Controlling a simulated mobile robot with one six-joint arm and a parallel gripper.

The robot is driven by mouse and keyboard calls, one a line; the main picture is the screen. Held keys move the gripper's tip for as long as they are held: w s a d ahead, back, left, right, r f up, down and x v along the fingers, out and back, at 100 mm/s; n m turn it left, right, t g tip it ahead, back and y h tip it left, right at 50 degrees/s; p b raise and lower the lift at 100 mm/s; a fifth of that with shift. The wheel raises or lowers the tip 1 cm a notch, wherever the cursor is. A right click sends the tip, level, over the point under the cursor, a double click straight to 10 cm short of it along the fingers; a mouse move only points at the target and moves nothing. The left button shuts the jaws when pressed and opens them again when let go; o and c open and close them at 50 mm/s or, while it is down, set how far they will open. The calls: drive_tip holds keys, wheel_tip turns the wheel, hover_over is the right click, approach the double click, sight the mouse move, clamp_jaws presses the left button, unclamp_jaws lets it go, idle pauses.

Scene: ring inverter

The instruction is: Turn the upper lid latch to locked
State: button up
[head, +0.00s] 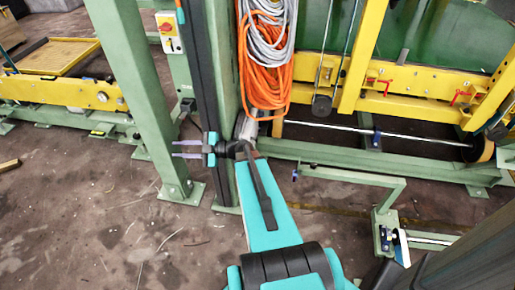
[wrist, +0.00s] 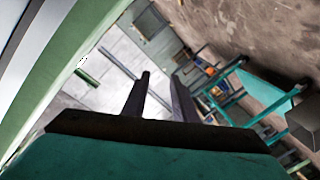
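I cannot make out an upper lid latch for certain in either view. Two small red handles, one on the left (head: 380,83) and one on the right (head: 460,97), sit on the yellow machine frame in the head view. I cannot tell whether either belongs to a lid. My gripper (head: 177,149) points left beside the green post in the head view, well apart from the red handles. Its two fingers also show in the wrist view (wrist: 161,80), apart with nothing between them.
A green post (head: 140,90) stands close to my gripper. Orange and grey cables (head: 266,60) hang above my arm. A control box with a red button (head: 168,32) is behind the post. A low green rail (head: 350,175) stands at right. The floor (head: 90,220) at lower left is mostly clear.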

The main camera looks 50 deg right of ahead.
drive_tip(key=s+d+f+h+b, duration=0.2)
drive_tip(key=s+d+b, duration=0.3)
drive_tip(key=s+d, duration=0.3)
drive_tip(key=s+d+f+m+t+h+b, duration=0.1)
drive_tip(key=s+d+b, duration=0.5)
drive_tip(key=d, duration=0.9)
drive_tip(key=s+d+f+m+h+b, duration=0.1)
drive_tip(key=s+d+f+h+b, duration=0.2)
drive_tip(key=s+d+b, duration=0.3)
drive_tip(key=s+d+f, duration=0.1)
drive_tip(key=s+d, duration=0.3)
drive_tip(key=d, duration=0.2)
drive_tip(key=shift+s+f+h, duration=0.35)
drive_tip(key=shift+h, duration=0.05)
drive_tip(key=shift+w, duration=0.1)
drive_tip(key=b+x, duration=0.3)
drive_tip(key=x, duration=1)
drive_tip(key=shift+w, duration=0.35)
clamp_jaws()
drive_tip(key=shift+a, duration=0.2)
